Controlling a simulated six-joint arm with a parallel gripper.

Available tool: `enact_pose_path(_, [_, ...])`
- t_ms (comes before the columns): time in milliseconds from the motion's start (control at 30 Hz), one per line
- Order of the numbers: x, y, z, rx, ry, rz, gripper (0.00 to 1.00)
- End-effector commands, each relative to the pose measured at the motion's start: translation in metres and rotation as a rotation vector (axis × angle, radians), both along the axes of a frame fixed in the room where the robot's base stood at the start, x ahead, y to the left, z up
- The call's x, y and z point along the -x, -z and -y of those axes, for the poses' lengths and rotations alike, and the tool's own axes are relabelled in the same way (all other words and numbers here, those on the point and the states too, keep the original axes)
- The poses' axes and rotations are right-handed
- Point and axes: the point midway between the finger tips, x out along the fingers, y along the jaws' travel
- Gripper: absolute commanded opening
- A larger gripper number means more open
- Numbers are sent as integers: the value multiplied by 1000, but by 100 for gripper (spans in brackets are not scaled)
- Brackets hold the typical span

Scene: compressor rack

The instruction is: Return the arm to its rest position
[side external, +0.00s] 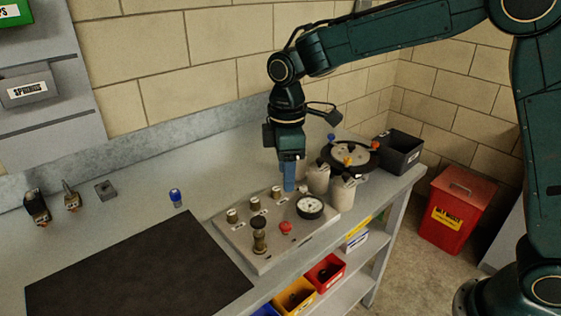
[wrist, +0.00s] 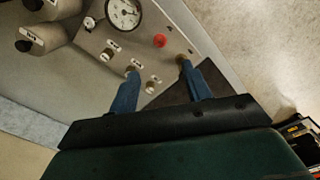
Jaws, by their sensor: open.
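My gripper (side external: 289,176) points down over the back edge of the grey compressor panel (side external: 253,252) on the bench in the side view. Its blue fingers are apart in the wrist view (wrist: 160,82), with no object held between them. The panel carries a white dial gauge (side external: 310,206), a red button (side external: 286,227), a dark and brass valve (side external: 259,238) and several small knobs. The gauge (wrist: 122,12) and red button (wrist: 160,41) also show in the wrist view. From the side, the fingers hide part of what stands behind them.
Pale bottles (side external: 342,190) stand close to the right of my gripper, beside a round black-rimmed tray (side external: 365,155) and a black bin (side external: 399,151). A dark mat (side external: 140,275) lies at left. A small blue item (side external: 176,198) stands behind it. A red waste bin (side external: 452,208) is on the floor.

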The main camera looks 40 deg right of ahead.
Motion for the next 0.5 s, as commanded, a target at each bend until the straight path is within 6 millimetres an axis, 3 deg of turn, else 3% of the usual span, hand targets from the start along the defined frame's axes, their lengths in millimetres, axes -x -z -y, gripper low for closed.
enact_pose_path(267, [8,-12,8,-7,41,21,49])
enact_pose_path(500, [35,-42,31,-26,161,78,49])
